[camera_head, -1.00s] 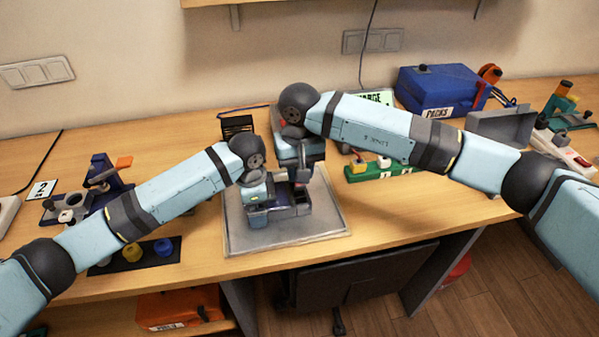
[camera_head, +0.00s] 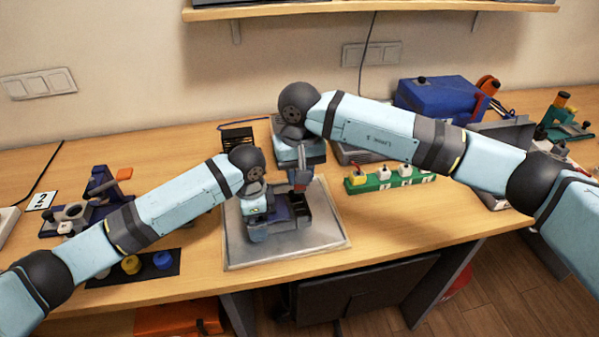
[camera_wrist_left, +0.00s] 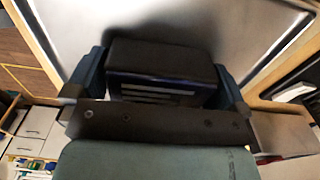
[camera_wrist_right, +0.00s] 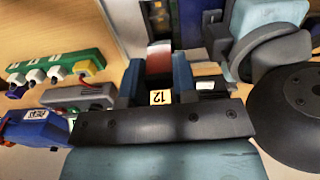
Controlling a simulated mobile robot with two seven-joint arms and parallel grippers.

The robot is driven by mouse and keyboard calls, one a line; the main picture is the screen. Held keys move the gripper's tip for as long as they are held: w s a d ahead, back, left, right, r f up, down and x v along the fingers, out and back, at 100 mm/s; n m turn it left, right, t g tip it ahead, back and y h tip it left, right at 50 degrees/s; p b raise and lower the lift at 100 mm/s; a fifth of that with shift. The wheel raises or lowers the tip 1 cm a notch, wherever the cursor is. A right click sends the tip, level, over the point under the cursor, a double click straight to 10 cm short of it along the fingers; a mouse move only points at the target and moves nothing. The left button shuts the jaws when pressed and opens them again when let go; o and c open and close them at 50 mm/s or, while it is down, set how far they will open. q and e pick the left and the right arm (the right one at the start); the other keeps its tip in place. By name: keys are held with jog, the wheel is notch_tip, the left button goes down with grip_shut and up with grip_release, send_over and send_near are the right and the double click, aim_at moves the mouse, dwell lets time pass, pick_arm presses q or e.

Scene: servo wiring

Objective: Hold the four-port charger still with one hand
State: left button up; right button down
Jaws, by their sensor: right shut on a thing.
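A dark box-shaped device with open bays (camera_head: 292,214), which I take to be the four-port charger, stands on a grey mat (camera_head: 322,236). My left gripper (camera_head: 262,226) is at its left side. In the left wrist view, the fingers stand wide apart on either side of a dark slotted box (camera_wrist_left: 162,72); firm contact is not clear. My right gripper (camera_wrist_right: 155,80) is above the device, shut on a small red-and-white piece (camera_wrist_right: 159,58). That piece also shows dark red in the head view (camera_head: 300,183).
A green strip with white and yellow plugs (camera_head: 385,179) lies to the right. A blue box (camera_head: 436,97) stands behind it. A dark mat with yellow and blue round parts (camera_head: 110,268) lies at front left, near a blue fixture (camera_head: 103,185). My arms cover much of the table.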

pick_arm(q)
notch_tip(320, 180, up, 12)
dwell(0.5)
jog(key=shift+s, duration=0.15)
pick_arm(e)
jog(key=shift+s+f, duration=0.1)
